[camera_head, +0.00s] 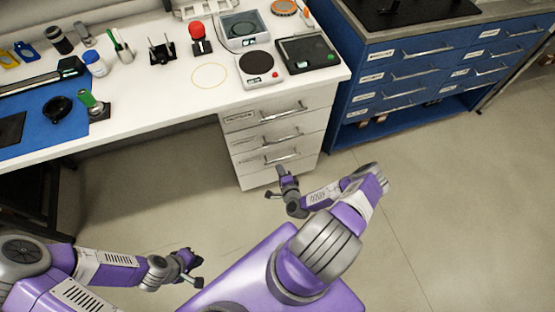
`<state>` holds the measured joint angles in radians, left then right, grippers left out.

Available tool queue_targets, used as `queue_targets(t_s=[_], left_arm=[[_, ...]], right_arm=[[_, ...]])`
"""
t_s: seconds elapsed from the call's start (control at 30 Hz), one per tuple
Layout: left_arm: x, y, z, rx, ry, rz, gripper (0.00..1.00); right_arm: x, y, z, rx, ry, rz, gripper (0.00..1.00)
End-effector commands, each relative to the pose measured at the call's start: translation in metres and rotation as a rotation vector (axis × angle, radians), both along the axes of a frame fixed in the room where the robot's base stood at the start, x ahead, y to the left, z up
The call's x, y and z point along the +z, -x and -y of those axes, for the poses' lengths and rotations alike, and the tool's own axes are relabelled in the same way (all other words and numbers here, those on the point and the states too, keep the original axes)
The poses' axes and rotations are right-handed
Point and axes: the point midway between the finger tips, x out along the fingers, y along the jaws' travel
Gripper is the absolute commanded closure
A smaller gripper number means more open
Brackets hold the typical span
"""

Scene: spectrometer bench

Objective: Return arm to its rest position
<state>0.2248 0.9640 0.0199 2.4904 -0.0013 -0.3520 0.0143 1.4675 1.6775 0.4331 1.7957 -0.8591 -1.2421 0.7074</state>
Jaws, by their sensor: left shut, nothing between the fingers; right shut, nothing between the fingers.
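My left arm comes in from the lower left, and its gripper (191,269) is over the floor in front of the bench. My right arm bends in from the right, and its gripper (284,178) points toward the white drawer unit, near its lowest drawer. Whether the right gripper touches the drawer front cannot be told. Both grippers are small in the picture, look shut and hold nothing. Both are below the level of the bench top.
The white bench (160,101) carries a blue mat (42,116), a red-topped device (199,37), a round-plated scale (257,67) and a black-topped device (307,54). The drawer unit (276,130) is closed. Blue cabinets (345,88) stand at the right. The floor (440,190) at right is clear.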

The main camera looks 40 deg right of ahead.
Motion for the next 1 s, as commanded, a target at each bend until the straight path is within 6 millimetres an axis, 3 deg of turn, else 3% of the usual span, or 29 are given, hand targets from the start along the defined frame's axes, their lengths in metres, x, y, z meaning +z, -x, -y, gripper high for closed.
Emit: queue_targets(t_s=[0.23, 0.47, 0.57, 0.67, 0.8, 1.0], left_arm=[[0.005, 0.0, 0.0, 0.0, 0.0, -0.001, 1.0], [0.004, 0.0, 0.0, 0.0, 0.0, -0.001, 1.0], [0.004, 0.0, 0.0, 0.0, 0.0, -0.001, 1.0], [0.004, 0.0, 0.0, 0.0, 0.0, -0.001, 1.0], [0.004, 0.0, 0.0, 0.0, 0.0, -0.001, 1.0], [0.004, 0.0, 0.0, 0.0, 0.0, -0.001, 1.0]], right_arm=[[0.006, 0.019, -0.008, 0.001, -0.002, 0.0, 1.0], [0.006, 0.02, -0.009, 0.003, -0.001, -0.002, 1.0], [0.007, 0.014, -0.018, 0.046, 0.0, -0.023, 1.0], [0.01, 0.0, -0.045, 0.169, 0.01, -0.087, 1.0], [0.018, -0.014, -0.106, 0.457, 0.053, -0.243, 1.0], [0.037, 0.004, -0.185, 0.881, 0.165, -0.484, 1.0]])
